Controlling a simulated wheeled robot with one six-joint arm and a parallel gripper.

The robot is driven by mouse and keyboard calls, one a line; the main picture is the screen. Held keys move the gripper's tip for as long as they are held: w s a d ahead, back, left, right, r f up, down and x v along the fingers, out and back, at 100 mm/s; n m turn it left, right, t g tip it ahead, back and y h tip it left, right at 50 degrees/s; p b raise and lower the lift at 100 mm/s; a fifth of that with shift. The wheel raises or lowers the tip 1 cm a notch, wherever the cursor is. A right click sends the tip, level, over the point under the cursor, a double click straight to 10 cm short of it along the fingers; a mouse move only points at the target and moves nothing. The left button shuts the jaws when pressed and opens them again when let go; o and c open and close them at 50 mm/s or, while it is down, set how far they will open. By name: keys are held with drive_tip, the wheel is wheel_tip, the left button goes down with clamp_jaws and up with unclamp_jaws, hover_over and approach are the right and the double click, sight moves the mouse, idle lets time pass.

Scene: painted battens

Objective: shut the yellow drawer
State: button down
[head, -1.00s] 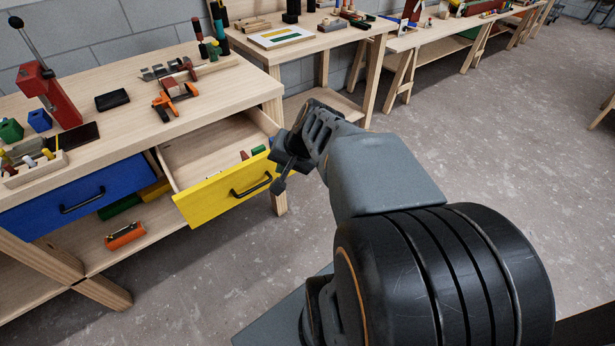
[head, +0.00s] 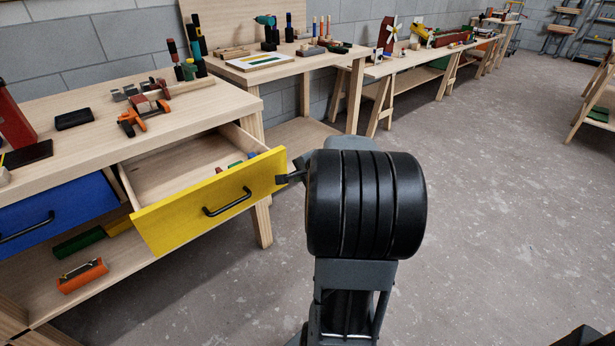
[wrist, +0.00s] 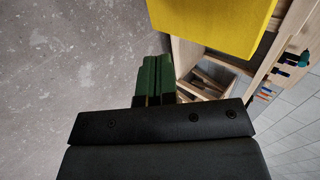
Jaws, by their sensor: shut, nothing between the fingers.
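The yellow drawer (head: 208,202) stands pulled out of the wooden workbench, with a black bar handle (head: 227,202) on its front. Small coloured blocks (head: 236,163) lie inside it. My gripper (head: 292,174) is at the right end of the drawer front, mostly hidden behind my arm in the head view. In the wrist view the green fingers of my gripper (wrist: 154,75) are together and empty. The yellow front (wrist: 215,22) shows above and to the right of them. I cannot tell whether the gripper touches the drawer.
The blue drawer (head: 60,215) is shut, left of the yellow one. The concrete floor (head: 490,220) to the right is clear.

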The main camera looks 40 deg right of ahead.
sight(284, 172)
drive_tip(key=w, duration=0.2)
drive_tip(key=w+f, duration=0.1)
drive_tip(key=w, duration=0.2)
drive_tip(key=shift+w, duration=0.15)
drive_tip(key=shift+w, duration=0.1)
